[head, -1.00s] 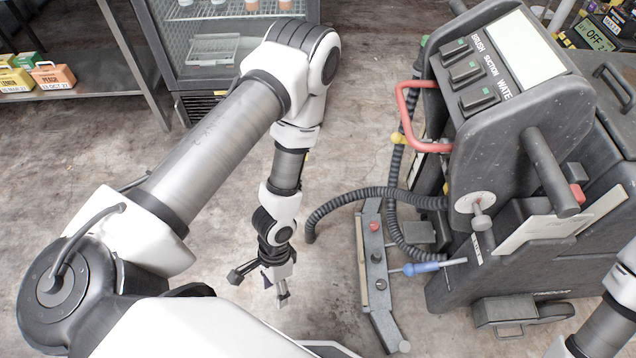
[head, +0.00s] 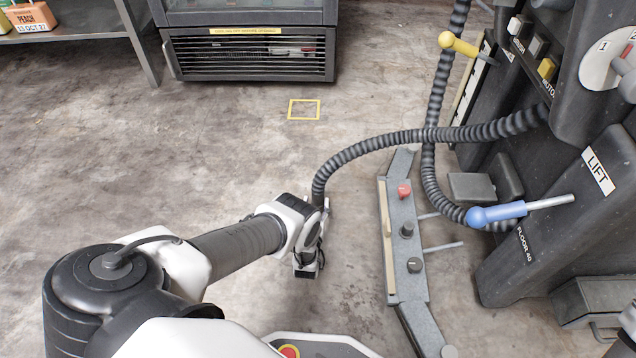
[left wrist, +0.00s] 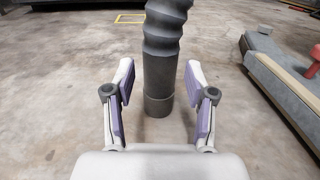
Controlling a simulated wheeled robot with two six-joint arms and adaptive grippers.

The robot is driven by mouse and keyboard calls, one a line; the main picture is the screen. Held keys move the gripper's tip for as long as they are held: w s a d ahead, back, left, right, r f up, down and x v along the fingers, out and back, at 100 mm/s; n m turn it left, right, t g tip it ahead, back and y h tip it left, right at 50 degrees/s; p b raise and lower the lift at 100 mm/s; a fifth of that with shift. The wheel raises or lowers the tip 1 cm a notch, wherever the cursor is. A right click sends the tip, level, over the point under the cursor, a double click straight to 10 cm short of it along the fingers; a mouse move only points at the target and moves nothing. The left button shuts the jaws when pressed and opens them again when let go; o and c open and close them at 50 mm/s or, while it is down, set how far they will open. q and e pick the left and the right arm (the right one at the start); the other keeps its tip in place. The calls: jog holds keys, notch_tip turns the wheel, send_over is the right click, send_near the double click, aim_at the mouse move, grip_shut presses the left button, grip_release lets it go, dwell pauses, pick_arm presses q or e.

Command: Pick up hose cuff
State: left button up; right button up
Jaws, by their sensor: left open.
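The hose cuff (left wrist: 158,88) is the smooth dark grey lower end of a ribbed hose. In the left wrist view it stands nearly upright, its lower end at the floor. My left gripper (left wrist: 159,72) is open, with one purple-padded finger on each side of the cuff and a gap to it on both sides. How deep the cuff sits between the fingers is hard to tell. In the head view my left gripper (head: 312,245) is low over the floor at the hose's end, and it mostly hides the cuff.
The ribbed hose (head: 390,138) arches from the dark floor machine (head: 545,225) on the right. A grey squeegee bar (head: 405,240) with knobs lies right of my left gripper. A glass-front cooler (head: 250,50) stands at the back. Floor to the left is clear.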

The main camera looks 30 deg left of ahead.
aim_at(319, 186)
pick_arm(q)
jog(key=b+x, duration=0.2)
jog(key=x, duration=0.1)
jog(key=b+x, duration=0.2)
jog(key=x, duration=0.2)
jog(key=shift+w+f, duration=0.1)
jog(key=shift+f, duration=0.15)
jog(key=shift+w+a+r, duration=0.1)
jog(key=shift+w, duration=0.15)
jog(key=shift+r, duration=0.15)
grip_shut()
